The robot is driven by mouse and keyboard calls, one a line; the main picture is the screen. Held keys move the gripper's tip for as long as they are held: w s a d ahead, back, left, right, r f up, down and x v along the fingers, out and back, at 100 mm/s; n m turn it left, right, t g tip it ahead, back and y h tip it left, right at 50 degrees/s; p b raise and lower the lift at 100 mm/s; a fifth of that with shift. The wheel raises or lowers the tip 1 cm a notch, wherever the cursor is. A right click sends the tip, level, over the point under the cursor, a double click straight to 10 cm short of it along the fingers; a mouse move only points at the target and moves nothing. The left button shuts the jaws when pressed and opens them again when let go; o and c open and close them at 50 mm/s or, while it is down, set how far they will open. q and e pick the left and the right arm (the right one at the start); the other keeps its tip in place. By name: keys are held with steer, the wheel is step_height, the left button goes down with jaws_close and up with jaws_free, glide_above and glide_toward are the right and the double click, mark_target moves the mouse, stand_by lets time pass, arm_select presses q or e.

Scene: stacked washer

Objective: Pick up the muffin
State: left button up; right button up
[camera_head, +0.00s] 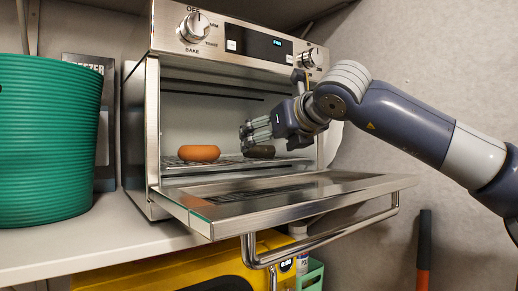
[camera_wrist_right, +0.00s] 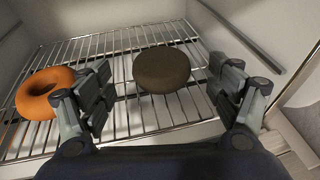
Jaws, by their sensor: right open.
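A dark brown, round, flat-topped muffin (camera_wrist_right: 163,69) sits on the wire rack inside the toaster oven (camera_head: 233,30). In the head view the muffin (camera_head: 261,152) is partly hidden behind my right gripper (camera_head: 246,134). In the right wrist view my right gripper (camera_wrist_right: 166,95) is open and empty, its fingers to the left and right of the muffin, nearer the camera. The fingers do not appear to touch it. My left gripper is not in view.
An orange ring-shaped doughnut (camera_wrist_right: 45,92) lies left of the muffin on the rack (camera_wrist_right: 110,45), close to the left finger. The oven door (camera_head: 290,197) is folded down open. A green basket (camera_head: 48,140) stands left of the oven.

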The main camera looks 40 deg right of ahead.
steer(key=p+x, duration=0.1)
steer(key=x, duration=0.2)
steer(key=shift+w+d+r+p, duration=0.15)
steer(key=shift+w+p, duration=0.15)
steer(key=shift+p, duration=0.05)
steer(key=shift+w+d+f, duration=0.1)
steer(key=shift+w+f, duration=0.1)
steer(key=shift+w, duration=0.25)
steer(key=shift+s, duration=0.25)
steer(key=c, duration=1)
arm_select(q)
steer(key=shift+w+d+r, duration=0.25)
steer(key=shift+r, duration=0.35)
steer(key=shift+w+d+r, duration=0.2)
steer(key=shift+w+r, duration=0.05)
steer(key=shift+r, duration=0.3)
arm_select(e)
steer(key=shift+c, duration=0.2)
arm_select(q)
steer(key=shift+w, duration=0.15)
